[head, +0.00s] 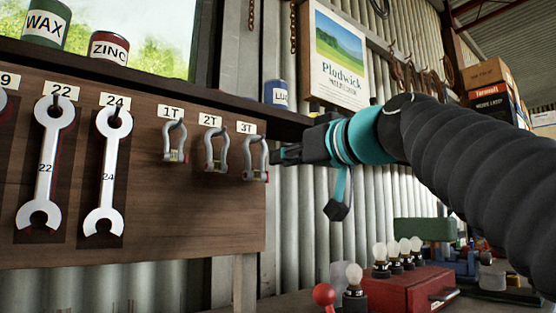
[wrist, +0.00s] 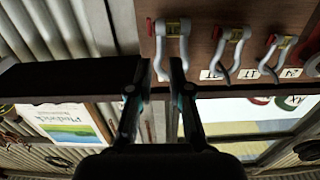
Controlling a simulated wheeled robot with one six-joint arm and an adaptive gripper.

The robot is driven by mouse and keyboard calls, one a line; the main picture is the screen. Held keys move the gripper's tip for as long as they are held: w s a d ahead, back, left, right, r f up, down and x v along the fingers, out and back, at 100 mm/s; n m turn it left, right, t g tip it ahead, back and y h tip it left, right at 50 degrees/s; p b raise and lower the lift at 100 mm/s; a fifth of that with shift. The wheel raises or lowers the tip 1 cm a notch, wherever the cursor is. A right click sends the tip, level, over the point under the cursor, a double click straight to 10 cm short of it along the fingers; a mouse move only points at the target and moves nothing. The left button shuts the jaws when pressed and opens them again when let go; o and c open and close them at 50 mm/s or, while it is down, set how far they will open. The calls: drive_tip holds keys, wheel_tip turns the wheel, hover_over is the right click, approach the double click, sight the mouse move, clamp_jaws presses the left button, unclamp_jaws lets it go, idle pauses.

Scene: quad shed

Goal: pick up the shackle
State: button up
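Three grey metal shackles hang in a row on the brown wooden board under tags 1T (head: 174,143), 2T (head: 215,150) and 3T (head: 256,160). The task does not say which one. My gripper (head: 281,155) is at the right edge of the board, right beside the 3T shackle. In the wrist view, which is upside down, my gripper (wrist: 160,75) is open. The curved end of the nearest shackle (wrist: 173,48) reaches toward the gap between its fingertips. I cannot tell whether a finger touches it. The other two shackles (wrist: 230,45) (wrist: 279,50) hang further right.
Two spanners (head: 44,165) (head: 107,170) hang left on the board (head: 140,215). Tins (head: 46,22) (head: 108,50) (head: 276,93) stand on the ledge above. A red box with bulbs (head: 405,288) stands below right.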

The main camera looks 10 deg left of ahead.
sight(264, 161)
drive_tip(key=shift+p+x, duration=1)
drive_tip(key=shift+x, duration=2.75)
drive_tip(key=shift+r, duration=0.15)
drive_tip(key=shift+c, duration=0.3)
clamp_jaws()
